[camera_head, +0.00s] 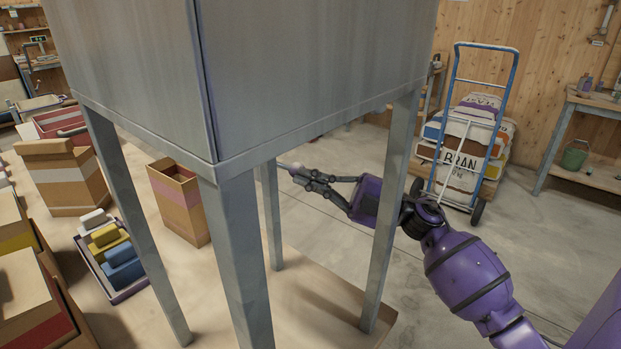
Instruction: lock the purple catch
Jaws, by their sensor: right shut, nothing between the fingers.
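The grey metal feed mixer body (310,70) stands on tall legs and fills the upper middle of the head view. I cannot make out the purple catch on the faces that show. My right gripper (292,170) is shut and empty. It points left, just under the lower edge of the mixer body in the picture, close to the right of a thin grey leg (271,215). My purple right arm comes in from the lower right and crosses the line of the right leg (391,200). My left gripper is not in view.
A crate of coloured blocks (127,290) and cardboard boxes (70,180) stand at the left. An open box (178,203) is near the legs. A blue hand truck (455,110) with sacks (466,150) stands behind my arm. Floor between it and the bench (590,100) is clear.

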